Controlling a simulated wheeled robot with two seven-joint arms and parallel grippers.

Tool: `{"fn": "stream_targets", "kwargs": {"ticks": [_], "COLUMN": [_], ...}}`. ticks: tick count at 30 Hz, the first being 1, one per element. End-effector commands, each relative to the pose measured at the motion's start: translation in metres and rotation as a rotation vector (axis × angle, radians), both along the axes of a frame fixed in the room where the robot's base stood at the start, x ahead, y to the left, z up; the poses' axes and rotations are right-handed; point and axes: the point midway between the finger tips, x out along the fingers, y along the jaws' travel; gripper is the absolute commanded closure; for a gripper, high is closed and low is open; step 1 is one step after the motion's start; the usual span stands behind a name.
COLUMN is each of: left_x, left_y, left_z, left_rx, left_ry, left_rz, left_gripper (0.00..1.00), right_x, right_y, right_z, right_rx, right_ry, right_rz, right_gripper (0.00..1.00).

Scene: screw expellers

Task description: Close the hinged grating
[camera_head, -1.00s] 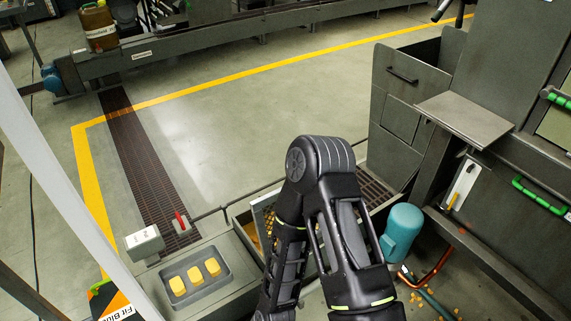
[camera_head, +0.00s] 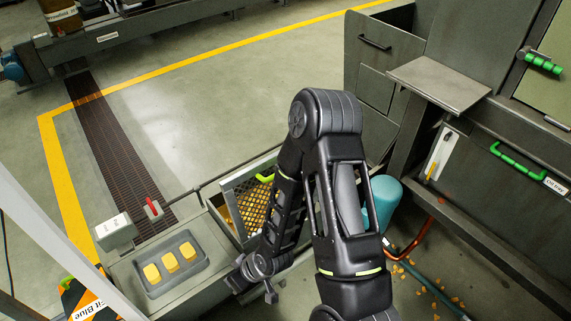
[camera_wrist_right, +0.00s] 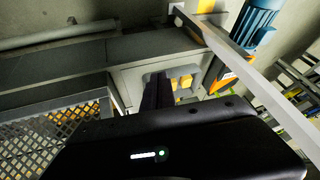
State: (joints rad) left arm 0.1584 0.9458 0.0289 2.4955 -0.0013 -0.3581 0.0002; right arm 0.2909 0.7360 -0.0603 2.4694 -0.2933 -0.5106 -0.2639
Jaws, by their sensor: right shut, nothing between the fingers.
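The hinged grating (camera_head: 252,200) is a metal mesh panel with a green handle (camera_head: 265,178). It appears tilted up in its trough beside the control console, with yellow pieces showing through the mesh. My right arm covers its right part. The grating also shows at the lower left of the right wrist view (camera_wrist_right: 42,148). My right gripper (camera_head: 268,292) is shut and empty, in front of the grating near the console's right edge, apart from the mesh. Its dark fingers also show in the wrist view (camera_wrist_right: 160,92). My left gripper is not in view.
The console tray holds yellow blocks (camera_head: 171,262); a red lever (camera_head: 152,208) stands behind it. A teal cylinder (camera_head: 382,200) and a large machine (camera_head: 500,150) stand to the right. Yellow pieces lie scattered on the floor. Open floor (camera_head: 220,110) lies behind.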

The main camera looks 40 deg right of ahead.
Motion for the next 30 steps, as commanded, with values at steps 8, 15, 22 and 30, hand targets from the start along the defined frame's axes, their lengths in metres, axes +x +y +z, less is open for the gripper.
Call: {"fn": "stream_targets", "kwargs": {"ticks": [8,15,22,30], "left_x": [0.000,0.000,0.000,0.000], "left_y": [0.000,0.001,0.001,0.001], "left_z": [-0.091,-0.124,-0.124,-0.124], "left_rx": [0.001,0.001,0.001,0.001], "left_ry": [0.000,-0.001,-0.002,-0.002], "left_rz": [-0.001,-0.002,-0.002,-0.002], "left_gripper": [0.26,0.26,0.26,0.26], "right_x": [0.082,0.038,0.027,0.029], "right_y": [-0.230,-0.310,-0.316,-0.315], "right_z": [0.084,0.161,0.176,0.175], "right_rx": [-0.730,-1.276,-1.363,-1.359], "right_ry": [-0.703,-0.876,-0.891,-0.890], "right_rz": [0.392,0.704,0.770,0.769], "right_gripper": [1.00,1.00,1.00,1.00]}}
